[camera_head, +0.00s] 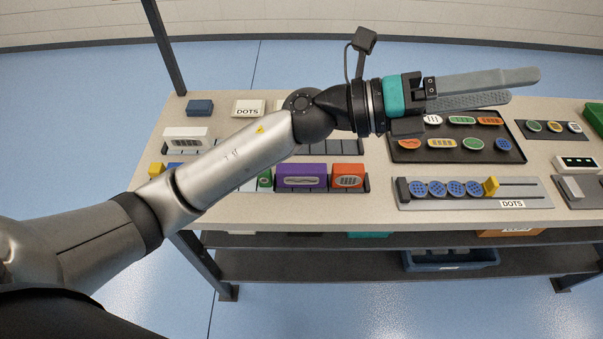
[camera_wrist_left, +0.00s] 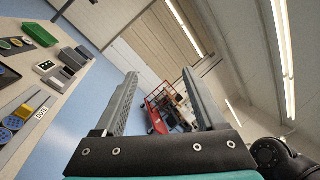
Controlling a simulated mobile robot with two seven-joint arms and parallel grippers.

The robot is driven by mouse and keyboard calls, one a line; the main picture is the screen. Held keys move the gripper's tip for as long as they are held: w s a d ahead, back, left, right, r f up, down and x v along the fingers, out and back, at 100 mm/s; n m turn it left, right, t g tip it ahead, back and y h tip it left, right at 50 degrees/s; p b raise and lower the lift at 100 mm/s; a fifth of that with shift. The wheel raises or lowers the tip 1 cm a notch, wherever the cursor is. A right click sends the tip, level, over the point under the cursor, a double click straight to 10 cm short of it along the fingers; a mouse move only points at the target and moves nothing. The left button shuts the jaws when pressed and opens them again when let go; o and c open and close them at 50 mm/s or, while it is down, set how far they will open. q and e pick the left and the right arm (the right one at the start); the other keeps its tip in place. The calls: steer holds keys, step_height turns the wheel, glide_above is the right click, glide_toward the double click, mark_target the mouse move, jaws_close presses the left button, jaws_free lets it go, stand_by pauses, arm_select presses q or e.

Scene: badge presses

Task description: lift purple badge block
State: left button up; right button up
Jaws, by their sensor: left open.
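The purple badge block (camera_head: 301,177) sits in a dark rack on the table in the head view, with a wavy-line badge on its front. An orange block (camera_head: 348,176) stands just right of it. My left gripper (camera_head: 522,86) is open and empty, stretched out above the right part of the table, away from the purple block. In the left wrist view its two fingers (camera_wrist_left: 161,88) are spread with nothing between them. The purple block does not show in the wrist view. My left forearm covers part of the rack left of the block. My right gripper is not in view.
A dark tray of badges (camera_head: 418,155) lies under the left hand. A slide rack with blue dotted badges (camera_head: 459,204) is in front of it. A white block (camera_head: 186,138) stands at the left. A red cart (camera_wrist_left: 160,108) is far off in the wrist view.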

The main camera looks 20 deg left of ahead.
arm_select(q)
step_height(320, 180, down, 5)
steer(key=s+m+g+y, duration=0.2)
steer(key=m+g+y, duration=0.2)
steer(key=m+g, duration=0.15)
steer(key=m+t+y, duration=0.2)
steer(key=m+y, duration=0.3)
steer(key=y, duration=1.2)
glide_above(301, 168)
step_height(301, 168, down, 10)
steer(key=f, duration=0.1)
steer(key=shift+g, duration=0.25)
step_height(301, 168, down, 8)
steer(key=shift+f, duration=0.1)
steer(key=shift+d+f, duration=0.1)
steer(key=shift+f, duration=3.1)
steer(key=shift+r, duration=0.1)
jaws_close()
